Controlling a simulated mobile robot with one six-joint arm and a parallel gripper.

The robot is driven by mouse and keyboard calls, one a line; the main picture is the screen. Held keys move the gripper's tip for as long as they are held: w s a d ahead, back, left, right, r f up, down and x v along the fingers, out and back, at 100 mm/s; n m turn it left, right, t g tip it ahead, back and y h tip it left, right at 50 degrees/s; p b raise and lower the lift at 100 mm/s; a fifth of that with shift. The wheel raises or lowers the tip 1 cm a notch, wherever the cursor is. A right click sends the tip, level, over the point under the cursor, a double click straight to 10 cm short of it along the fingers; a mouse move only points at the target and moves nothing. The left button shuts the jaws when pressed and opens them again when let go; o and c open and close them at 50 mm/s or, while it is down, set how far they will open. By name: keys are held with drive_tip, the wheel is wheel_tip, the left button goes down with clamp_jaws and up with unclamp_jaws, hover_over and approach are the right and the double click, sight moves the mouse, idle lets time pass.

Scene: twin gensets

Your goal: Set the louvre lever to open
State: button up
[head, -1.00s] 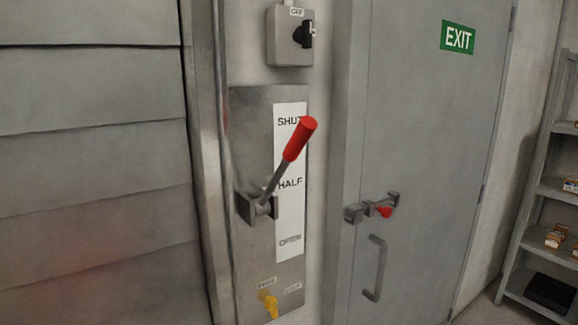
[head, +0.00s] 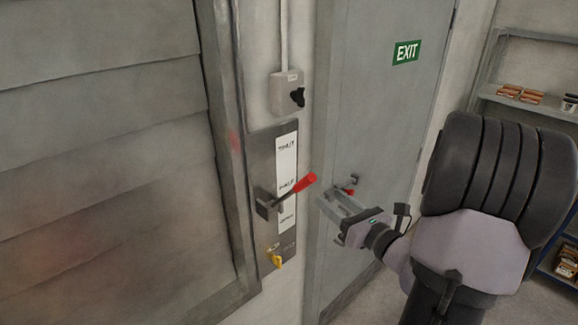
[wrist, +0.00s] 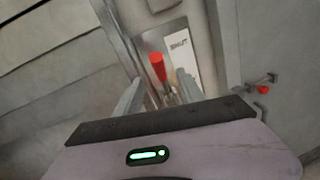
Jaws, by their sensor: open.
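The louvre lever has a dark arm and a red grip (head: 305,183). It sticks out from a metal plate (head: 262,150) with a white label strip (head: 287,165); its grip shows near the middle marking. My gripper (head: 330,203) is open and empty, just right of the red grip in the head view and apart from it. In the wrist view the red grip (wrist: 158,67) lies between and beyond my open fingers (wrist: 158,90), with SHUT readable on the strip (wrist: 180,52). A yellow catch (head: 275,260) sits low on the plate.
A grey box with a black rotary knob (head: 297,97) is above the plate. Large louvre slats (head: 100,130) fill the left. A grey door (head: 365,110) with an EXIT sign (head: 407,52) and a red-tipped latch stands right. Shelves (head: 520,50) are at far right.

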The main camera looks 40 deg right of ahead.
drive_tip(key=p, duration=0.3)
hover_over(290, 194)
drive_tip(key=s+d, duration=0.2)
drive_tip(key=s, duration=0.1)
drive_tip(key=shift+w+a, duration=0.2)
drive_tip(key=shift+a, duration=0.1)
drive_tip(key=shift+c, duration=0.3)
clamp_jaws()
